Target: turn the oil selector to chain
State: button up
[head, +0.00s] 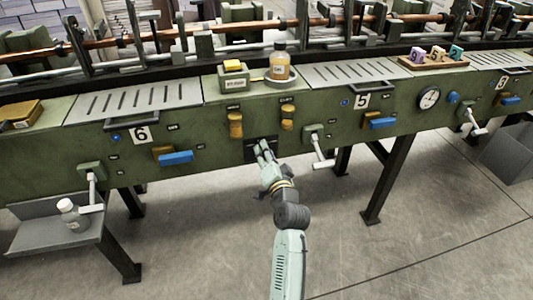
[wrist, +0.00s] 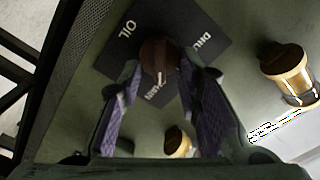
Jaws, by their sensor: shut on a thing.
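The oil selector is a round dark brown knob (wrist: 157,50) on a black label plate (wrist: 186,22), seen in the wrist view. The plate reads "OIL" at one end and what looks like "DRUM" at the side. Another small label by the fingers is partly hidden and hard to read. A pale pointer line on the knob points down between the fingers, toward that label. My gripper (wrist: 164,78) is shut on the knob, one purple-padded finger on each side. In the head view my gripper (head: 263,148) reaches the black plate (head: 251,154) on the green machine front.
Two brass-coloured sight glasses (head: 235,124) (head: 288,117) sit above the plate. A crank handle (head: 318,148) sticks out to the right, and a blue lever (head: 176,157) to the left. A bottle (head: 279,64) stands on the ledge above. The floor in front is clear.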

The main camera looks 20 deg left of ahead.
jog(key=o, duration=1.1)
jog(key=v, duration=1.2)
